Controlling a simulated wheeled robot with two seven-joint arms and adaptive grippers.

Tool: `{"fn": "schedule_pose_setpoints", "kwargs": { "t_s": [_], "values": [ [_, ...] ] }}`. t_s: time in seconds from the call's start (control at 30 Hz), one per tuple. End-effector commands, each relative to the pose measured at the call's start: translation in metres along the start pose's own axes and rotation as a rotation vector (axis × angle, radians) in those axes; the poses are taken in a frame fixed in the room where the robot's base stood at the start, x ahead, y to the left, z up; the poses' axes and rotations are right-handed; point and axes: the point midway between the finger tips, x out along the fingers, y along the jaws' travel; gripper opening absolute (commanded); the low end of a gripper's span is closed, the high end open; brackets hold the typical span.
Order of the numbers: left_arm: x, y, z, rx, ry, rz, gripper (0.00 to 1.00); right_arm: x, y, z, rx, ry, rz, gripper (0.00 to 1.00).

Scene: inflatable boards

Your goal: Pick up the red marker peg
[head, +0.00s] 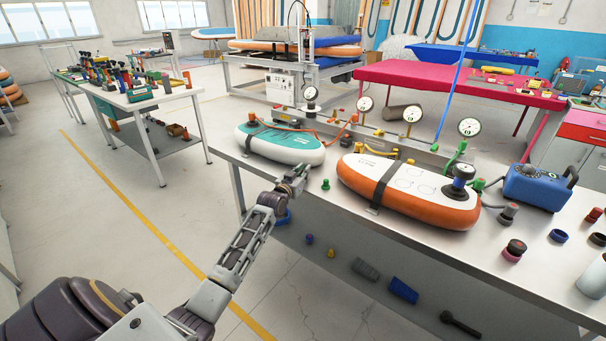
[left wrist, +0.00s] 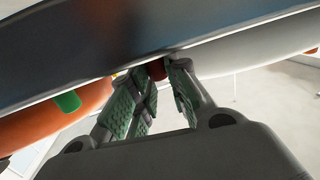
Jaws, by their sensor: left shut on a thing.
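My left gripper (head: 294,178) reaches in over the near edge of the steel workbench (head: 308,205), in front of the teal and white board (head: 280,143). In the left wrist view its green-padded fingers (left wrist: 158,72) are shut on a small red peg (left wrist: 156,69), with only a little of it showing between the fingertips. In the head view the peg is hidden by the fingers. I cannot tell whether the peg is clear of the bench. My right gripper is in neither view.
An orange and white board (head: 409,188) lies right of my gripper, with a green peg (head: 326,184) between. Gauges (head: 413,113) stand behind the boards. A blue pump (head: 538,187) and several caps are at the right. Open floor lies left of the bench.

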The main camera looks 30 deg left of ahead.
Motion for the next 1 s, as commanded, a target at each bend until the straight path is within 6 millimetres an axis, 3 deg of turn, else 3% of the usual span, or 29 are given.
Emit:
{"fn": "schedule_pose_setpoints", "kwargs": {
  "t_s": [0.6, 1.0],
  "values": [
    [-0.004, 0.000, -0.084, 0.001, 0.007, 0.001, 0.00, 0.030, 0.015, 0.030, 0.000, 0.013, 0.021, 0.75],
    [-0.005, 0.000, -0.096, 0.000, 0.006, 0.000, 0.00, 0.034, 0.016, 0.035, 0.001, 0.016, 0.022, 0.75]
  ]
}}
